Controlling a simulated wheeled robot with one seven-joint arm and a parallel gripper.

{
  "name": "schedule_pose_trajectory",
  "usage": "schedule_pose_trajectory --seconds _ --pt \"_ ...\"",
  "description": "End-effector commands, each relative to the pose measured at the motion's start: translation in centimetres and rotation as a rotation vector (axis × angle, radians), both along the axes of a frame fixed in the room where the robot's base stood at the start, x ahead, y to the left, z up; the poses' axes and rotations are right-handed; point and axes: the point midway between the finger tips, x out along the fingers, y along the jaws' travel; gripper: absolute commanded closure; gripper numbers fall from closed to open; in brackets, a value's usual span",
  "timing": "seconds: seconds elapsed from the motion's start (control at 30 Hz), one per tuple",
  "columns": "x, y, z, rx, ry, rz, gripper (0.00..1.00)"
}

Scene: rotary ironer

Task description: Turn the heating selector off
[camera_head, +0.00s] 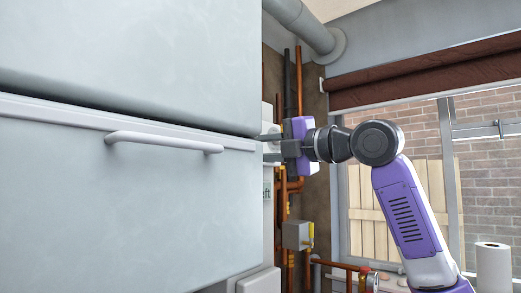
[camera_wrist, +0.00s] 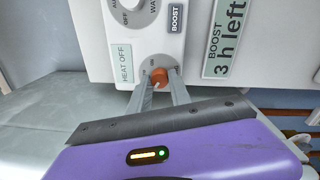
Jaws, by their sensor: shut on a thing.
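The heating selector is a small orange-red knob (camera_wrist: 162,76) on a white control panel (camera_wrist: 104,62), seen in the wrist view. A "HEAT OFF" label (camera_wrist: 124,63) sits left of it. My gripper (camera_wrist: 158,84) has a finger on each side of the knob and is shut on it. A pale mark shows on the knob, but its exact setting is unclear. In the camera_head view, my gripper (camera_head: 268,138) reaches left to the white unit, partly hidden behind the large grey appliance. The knob is hidden there.
A large grey appliance (camera_head: 130,200) with a handle (camera_head: 163,142) fills the left. Copper pipes (camera_head: 299,85) and a valve box (camera_head: 297,235) are close to my arm. A larger dial (camera_wrist: 128,12) and a "BOOST 3 h left" label (camera_wrist: 226,40) are near the knob.

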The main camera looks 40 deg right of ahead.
Motion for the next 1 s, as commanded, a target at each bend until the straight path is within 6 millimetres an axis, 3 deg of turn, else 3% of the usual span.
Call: schedule_pose_trajectory --seconds 0.57,0.6,0.7,1.0 --pt "0.01 0.1 -0.23 -0.037 -0.002 0.002 1.0" --pt "0.01 0.1 -0.24 -0.037 -0.002 0.002 0.74" --pt "0.01 0.08 -0.2 -0.035 -0.003 0.002 0.54" --pt "-0.03 0.02 -0.1 -0.035 -0.005 0.001 0.54"
